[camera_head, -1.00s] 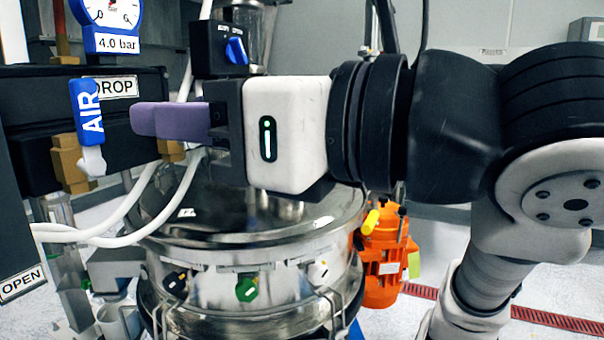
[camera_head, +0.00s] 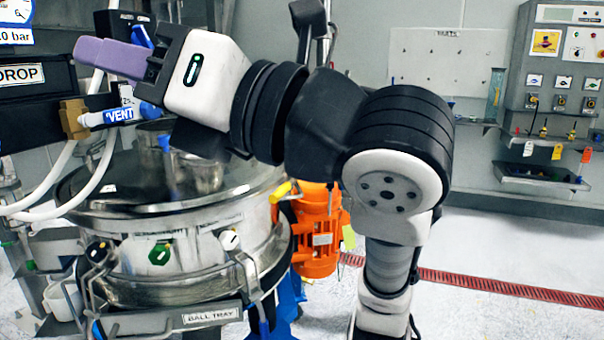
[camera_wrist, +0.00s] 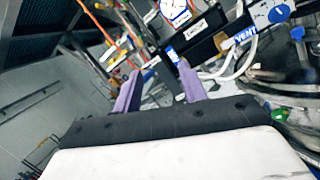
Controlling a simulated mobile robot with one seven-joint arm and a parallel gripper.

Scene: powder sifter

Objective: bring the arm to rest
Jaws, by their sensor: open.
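My gripper (camera_head: 98,57) is at the upper left of the head view, raised above the steel sifter (camera_head: 190,225) and pointing left. Its purple fingers overlap into one shape there. In the wrist view my gripper (camera_wrist: 152,90) shows two purple fingers standing apart with nothing between them, so it is open and empty. My arm rises from the lower middle of the head view and bends left over the sifter's right side. Part of the sifter's upper works is hidden behind my wrist.
A blue VENT handle (camera_head: 118,115) lies just below my gripper, with white hoses beside it. The DROP box (camera_head: 30,95) stands at far left. An orange motor (camera_head: 318,235) sits right of the sifter. A control panel (camera_head: 565,70) is on the right wall. The floor at right is clear.

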